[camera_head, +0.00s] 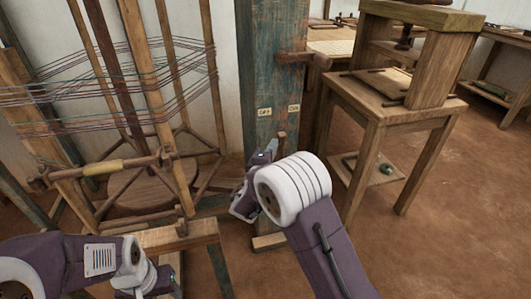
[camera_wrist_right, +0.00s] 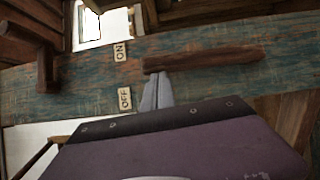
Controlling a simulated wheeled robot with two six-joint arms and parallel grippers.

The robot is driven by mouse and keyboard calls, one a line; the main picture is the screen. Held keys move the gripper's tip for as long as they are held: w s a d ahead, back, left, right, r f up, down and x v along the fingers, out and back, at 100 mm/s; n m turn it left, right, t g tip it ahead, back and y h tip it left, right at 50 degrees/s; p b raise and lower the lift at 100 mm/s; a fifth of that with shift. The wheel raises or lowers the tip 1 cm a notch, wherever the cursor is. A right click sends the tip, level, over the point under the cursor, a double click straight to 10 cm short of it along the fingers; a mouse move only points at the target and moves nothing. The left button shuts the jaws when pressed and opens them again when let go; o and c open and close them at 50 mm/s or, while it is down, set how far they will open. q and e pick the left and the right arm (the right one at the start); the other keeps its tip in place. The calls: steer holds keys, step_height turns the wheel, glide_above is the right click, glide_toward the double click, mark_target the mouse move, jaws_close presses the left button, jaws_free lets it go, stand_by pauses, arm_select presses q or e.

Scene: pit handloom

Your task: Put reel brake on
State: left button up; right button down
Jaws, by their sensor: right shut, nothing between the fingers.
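A wooden lever (camera_wrist_right: 205,61), the likely reel brake, lies along the blue-green post (camera_head: 257,75) below two small tags. In the right wrist view its end is nearer the ON tag (camera_wrist_right: 121,51) than the OFF tag (camera_wrist_right: 125,98). In the head view only its upper end (camera_head: 282,141) shows; my right arm hides the rest. My right gripper (camera_head: 269,148) is shut and empty. Its fingertips (camera_wrist_right: 157,80) are beside the lever on the OFF side; I cannot tell whether they touch. My left gripper (camera_head: 158,281) is low at the left, its fingers unclear.
A yarn reel frame (camera_head: 150,70) with coloured threads stands left of the post. A wooden peg (camera_head: 300,57) sticks out above the tags. A wooden table (camera_head: 372,107) stands to the right. Brown floor at the lower right is clear.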

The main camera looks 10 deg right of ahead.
steer(key=d+b, duration=0.1)
steer(key=d, duration=0.1)
steer(key=d+m+b, duration=0.1)
steer(key=d+b, duration=0.1)
steer(key=d+m+g+y+b, duration=0.1)
steer(key=shift+d+r+b, duration=0.25)
steer(key=shift+d+b, duration=0.05)
steer(key=shift+d, duration=0.1)
steer(key=shift+d+r, duration=0.1)
steer(key=shift+r, duration=0.05)
